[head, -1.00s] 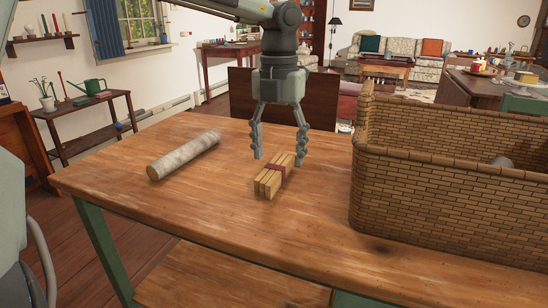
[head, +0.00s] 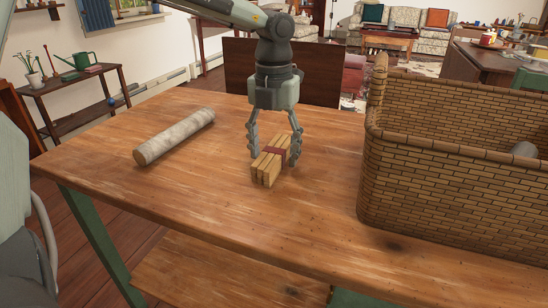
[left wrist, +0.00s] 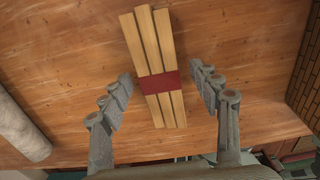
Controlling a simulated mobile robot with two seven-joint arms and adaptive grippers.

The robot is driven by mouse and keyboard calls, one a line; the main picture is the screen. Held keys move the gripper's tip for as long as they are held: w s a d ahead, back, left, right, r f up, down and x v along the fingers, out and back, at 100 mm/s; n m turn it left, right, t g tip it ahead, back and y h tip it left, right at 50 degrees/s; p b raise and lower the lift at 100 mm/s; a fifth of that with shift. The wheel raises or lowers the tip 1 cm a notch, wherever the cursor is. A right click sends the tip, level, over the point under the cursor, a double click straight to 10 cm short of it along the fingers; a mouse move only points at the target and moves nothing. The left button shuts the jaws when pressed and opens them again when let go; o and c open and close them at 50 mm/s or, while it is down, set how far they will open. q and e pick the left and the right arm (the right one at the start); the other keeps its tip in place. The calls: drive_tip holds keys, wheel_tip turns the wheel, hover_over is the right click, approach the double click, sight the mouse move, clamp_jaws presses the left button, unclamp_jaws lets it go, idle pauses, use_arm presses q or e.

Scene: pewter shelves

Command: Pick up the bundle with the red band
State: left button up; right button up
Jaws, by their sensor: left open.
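The bundle of pale wooden sticks (head: 266,169) with a dark red band (head: 277,155) lies on the wooden table. It also shows in the left wrist view (left wrist: 149,50), with its red band (left wrist: 159,83) between my fingers. My left gripper (head: 274,161) is open and points down over the bundle, one finger on each side. In the left wrist view my left gripper (left wrist: 171,92) shows gaps between both fingers and the bundle. My right gripper is not in view.
A grey-white cylinder (head: 176,137) lies left of the bundle on the table (head: 240,225). A tall woven basket (head: 450,190) stands on the right, with a grey object (head: 523,150) inside. The table's front is clear.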

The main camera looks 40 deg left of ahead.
use_arm(q)
drive_tip(key=shift+f, duration=0.3)
drive_tip(key=shift+c, duration=0.6)
drive_tip(key=c, duration=1.2)
